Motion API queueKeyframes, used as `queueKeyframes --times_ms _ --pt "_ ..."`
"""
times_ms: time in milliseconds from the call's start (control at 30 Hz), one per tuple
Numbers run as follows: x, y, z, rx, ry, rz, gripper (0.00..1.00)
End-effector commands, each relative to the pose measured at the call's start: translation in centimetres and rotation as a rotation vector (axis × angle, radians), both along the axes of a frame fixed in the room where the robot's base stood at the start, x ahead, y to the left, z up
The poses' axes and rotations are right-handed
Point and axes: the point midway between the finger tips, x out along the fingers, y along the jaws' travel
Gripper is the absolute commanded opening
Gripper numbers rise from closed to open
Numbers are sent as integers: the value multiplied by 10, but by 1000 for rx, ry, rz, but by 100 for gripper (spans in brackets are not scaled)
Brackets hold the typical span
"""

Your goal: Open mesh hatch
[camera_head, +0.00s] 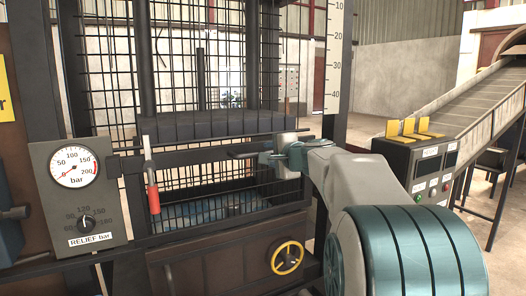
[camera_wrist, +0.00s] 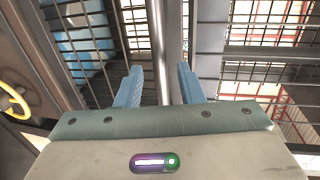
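The mesh hatch is a dark wire grid in a black frame, and I cannot tell its exact edges from the mesh around it. Black mesh (camera_head: 225,75) fills the upper part of the machine front, with more mesh (camera_head: 215,210) below a horizontal bar (camera_head: 205,155). My gripper (camera_head: 265,155) is at the right end of that bar. In the wrist view the two blue-grey fingers of my gripper (camera_wrist: 160,75) are apart, with a grey bar (camera_wrist: 160,30) running between or just beyond them. I cannot tell whether they touch it.
A red-handled lever (camera_head: 152,187) hangs at the left of the bar. A gauge panel (camera_head: 78,195) stands left, a yellow handwheel (camera_head: 287,257) below my gripper. A control box (camera_head: 425,165) and conveyor (camera_head: 475,110) are at the right. Black frame posts flank the mesh.

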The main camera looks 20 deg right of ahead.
Motion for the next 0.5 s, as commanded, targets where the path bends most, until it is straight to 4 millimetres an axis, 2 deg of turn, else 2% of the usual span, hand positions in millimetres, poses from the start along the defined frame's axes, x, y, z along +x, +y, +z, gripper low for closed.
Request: queueKeyframes --times_ms 33,200,500 --pt "9 2 -1 0 2 2 34" --pt "31 5 -6 0 2 1 34" --pt "44 7 -9 -1 0 0 34"
